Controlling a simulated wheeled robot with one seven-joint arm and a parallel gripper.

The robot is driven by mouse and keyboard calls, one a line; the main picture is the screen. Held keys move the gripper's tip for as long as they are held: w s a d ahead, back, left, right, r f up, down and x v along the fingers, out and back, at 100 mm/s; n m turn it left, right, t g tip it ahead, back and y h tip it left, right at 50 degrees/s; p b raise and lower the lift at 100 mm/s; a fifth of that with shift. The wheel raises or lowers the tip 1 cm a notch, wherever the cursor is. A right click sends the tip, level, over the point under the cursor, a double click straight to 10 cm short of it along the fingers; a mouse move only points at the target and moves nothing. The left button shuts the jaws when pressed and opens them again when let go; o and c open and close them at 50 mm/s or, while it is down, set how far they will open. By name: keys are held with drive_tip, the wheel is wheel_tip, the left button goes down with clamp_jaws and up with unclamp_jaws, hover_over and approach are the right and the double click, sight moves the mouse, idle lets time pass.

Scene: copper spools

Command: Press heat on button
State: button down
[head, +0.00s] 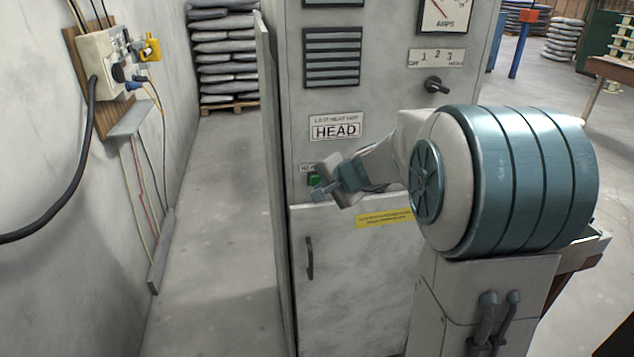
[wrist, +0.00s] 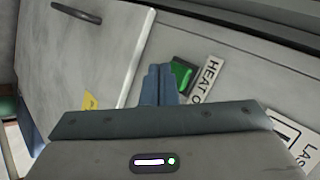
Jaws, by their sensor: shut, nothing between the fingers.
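The heat on button is a green square button (head: 313,181) on the front of the grey cabinet, under a small label that is partly hidden. In the wrist view the green button (wrist: 181,73) sits beside a label starting "HEAT O". My gripper (head: 318,192) is shut and empty, its fingertips at the button's lower edge in the head view. In the wrist view the shut fingers (wrist: 159,80) are right next to the button and overlap its edge. I cannot tell whether they touch it.
Below is a door with a handle (head: 309,258). A wall box with cables (head: 103,62) hangs at left. The left floor is clear.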

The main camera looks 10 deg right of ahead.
drive_tip(key=shift+w, duration=0.1)
idle(0.7)
drive_tip(key=shift+w, duration=0.35)
drive_tip(key=shift+w, duration=0.45)
idle(0.7)
drive_tip(key=shift+s, duration=0.15)
drive_tip(key=shift+s+b, duration=0.6)
drive_tip(key=shift+s, duration=0.15)
drive_tip(key=shift+s+b, duration=1)
drive_tip(key=shift+s, duration=1.5)
